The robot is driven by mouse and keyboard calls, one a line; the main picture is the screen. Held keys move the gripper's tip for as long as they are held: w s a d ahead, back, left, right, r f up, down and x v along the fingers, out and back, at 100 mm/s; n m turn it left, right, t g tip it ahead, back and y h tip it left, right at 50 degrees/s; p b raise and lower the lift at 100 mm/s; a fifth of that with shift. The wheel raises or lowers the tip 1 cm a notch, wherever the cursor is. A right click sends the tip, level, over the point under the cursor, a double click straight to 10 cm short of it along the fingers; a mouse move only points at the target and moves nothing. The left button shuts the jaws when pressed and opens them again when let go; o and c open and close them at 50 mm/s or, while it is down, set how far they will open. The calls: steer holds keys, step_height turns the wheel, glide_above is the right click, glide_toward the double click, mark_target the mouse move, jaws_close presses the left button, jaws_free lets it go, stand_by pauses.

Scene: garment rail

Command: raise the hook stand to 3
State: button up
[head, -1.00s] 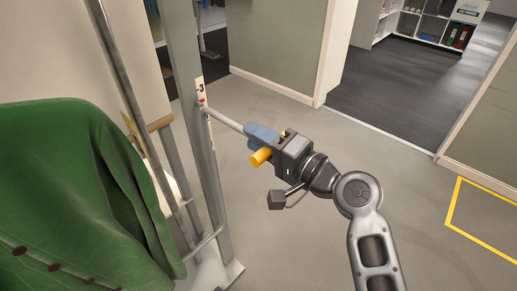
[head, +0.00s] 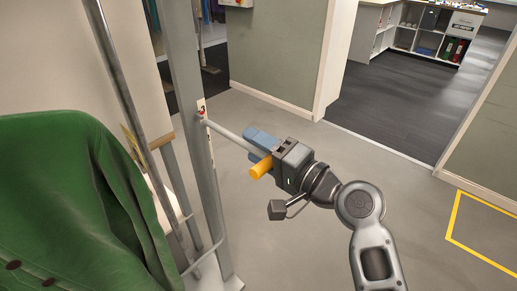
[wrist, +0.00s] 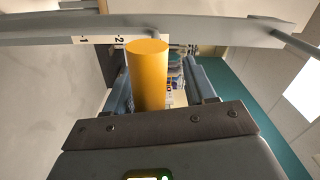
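The hook stand is a grey metal post (head: 190,90) with a thin arm (head: 228,137) reaching from it to an orange handle (head: 261,168). A white scale (head: 202,106) on the post shows a 3, with a small red mark just below it, close to the numeral. My gripper (head: 263,140) has its blue fingers around the handle and looks shut on it. In the wrist view, the orange handle (wrist: 147,75) stands between the fingers, and the scale (wrist: 100,40) shows 1 and 2. The handle hides part of the scale there. The exact finger contact is hidden.
A green garment (head: 80,200) hangs at the left, close to the post. A grey wall (head: 278,50) stands behind, with an opening to shelves (head: 430,35) at the back right. The floor right of my arm is clear, with a yellow line (head: 455,215).

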steer(key=shift+f, duration=0.1)
steer(key=shift+s+d, duration=0.1)
steer(key=b+v, duration=0.1)
steer(key=v, duration=0.6)
steer(key=shift+s+d+b, duration=0.2)
steer(key=shift+b, duration=0.1)
